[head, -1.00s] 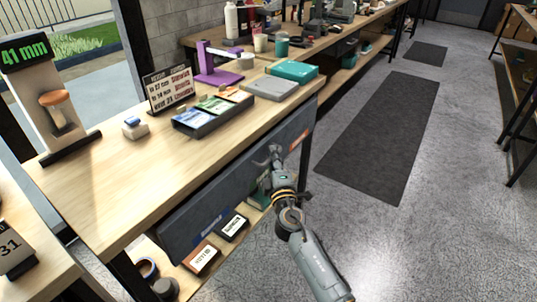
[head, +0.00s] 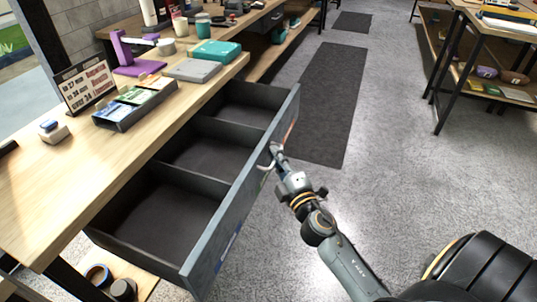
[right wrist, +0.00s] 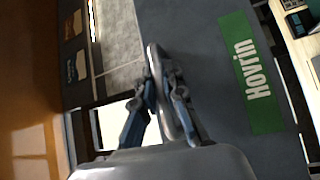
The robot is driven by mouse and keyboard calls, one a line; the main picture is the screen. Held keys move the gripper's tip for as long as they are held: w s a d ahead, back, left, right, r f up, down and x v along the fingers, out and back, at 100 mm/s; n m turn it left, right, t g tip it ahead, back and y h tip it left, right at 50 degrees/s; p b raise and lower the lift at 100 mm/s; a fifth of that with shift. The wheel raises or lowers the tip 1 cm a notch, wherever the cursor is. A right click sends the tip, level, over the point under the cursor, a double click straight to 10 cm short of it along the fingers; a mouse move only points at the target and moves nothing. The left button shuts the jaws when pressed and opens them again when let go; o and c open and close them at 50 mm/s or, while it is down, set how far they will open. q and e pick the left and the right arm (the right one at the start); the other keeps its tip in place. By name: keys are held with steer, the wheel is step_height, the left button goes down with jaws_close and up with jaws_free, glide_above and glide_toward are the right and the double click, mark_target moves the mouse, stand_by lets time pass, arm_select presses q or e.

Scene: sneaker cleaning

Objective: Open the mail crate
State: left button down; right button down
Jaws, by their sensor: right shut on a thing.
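The mail crate shows as a wide dark drawer (head: 150,262) under the wooden counter in the head view. It is pulled out, and its inside has several empty compartments split by dividers. My right gripper (head: 272,158) is at the drawer's front panel, shut on its handle. In the right wrist view the fingers (right wrist: 160,100) close around the metal bar handle (right wrist: 165,85), beside a green label reading "Hovrin" (right wrist: 250,75). My left gripper is not in view.
The counter (head: 40,190) holds a sign (head: 85,85), a tray of cards (head: 135,105), a grey box (head: 192,69) and a teal case (head: 216,52). A dark mat (head: 325,100) lies on the floor.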

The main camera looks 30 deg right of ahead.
steer(key=shift+s+f, duration=0.1)
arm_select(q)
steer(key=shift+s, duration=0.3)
arm_select(e)
steer(key=c, duration=1.7)
jaws_free()
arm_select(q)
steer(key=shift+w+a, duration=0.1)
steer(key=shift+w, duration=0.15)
arm_select(e)
steer(key=s+a, duration=0.1)
steer(key=s, duration=0.6)
steer(key=shift+s+f, duration=0.15)
steer(key=shift+f, duration=0.25)
